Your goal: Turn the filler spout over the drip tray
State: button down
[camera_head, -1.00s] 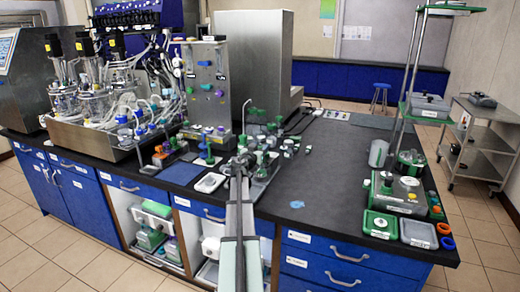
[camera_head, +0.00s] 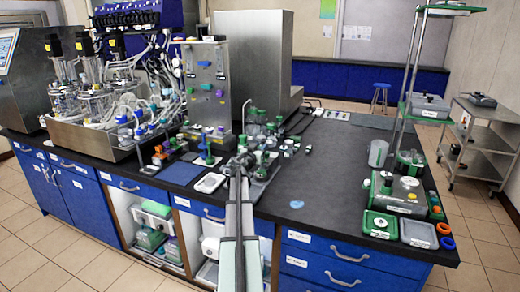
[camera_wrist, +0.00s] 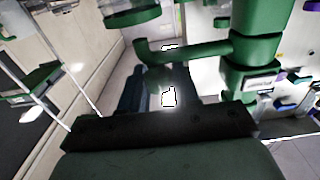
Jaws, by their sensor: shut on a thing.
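A green pipe with a bent end, which I take as the filler spout (camera_wrist: 190,49), juts left from an upright green column (camera_wrist: 255,45) in the wrist view. My gripper (camera_wrist: 162,78) reaches up to the pipe's underside with its dark fingers, shut on it. The exact contact is dark and hard to make out. In the head view my gripper (camera_head: 243,158) is small, among green fittings at the bench's front edge, and my arm hides part of them. A small white tray (camera_head: 209,183), likely the drip tray, lies just left of my gripper.
A metal panel with tubing (camera_head: 207,85) and glass bioreactor vessels (camera_head: 95,100) stand behind and left. Green fittings crowd the bench right of my gripper. The dark bench top (camera_head: 330,160) further right is mostly clear, with green equipment (camera_head: 397,192) at its right edge.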

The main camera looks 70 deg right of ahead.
jog(key=shift+a+g, duration=0.1)
jog(key=shift+g, duration=0.2)
jog(key=w+a+m+g+y, duration=0.6)
jog(key=a+m+g+y, duration=0.1)
jog(key=m+g+y, duration=0.6)
jog(key=shift+a+m+g, duration=0.3)
jog(key=shift+m+g, duration=0.7)
jog(key=shift+g, duration=0.9)
jog(key=shift+w+y, duration=0.1)
jog(key=shift+y, duration=0.2)
jog(key=c, duration=0.9)
grip_release()
jog(key=shift+c, duration=0.2)
jog(key=shift+r, duration=0.1)
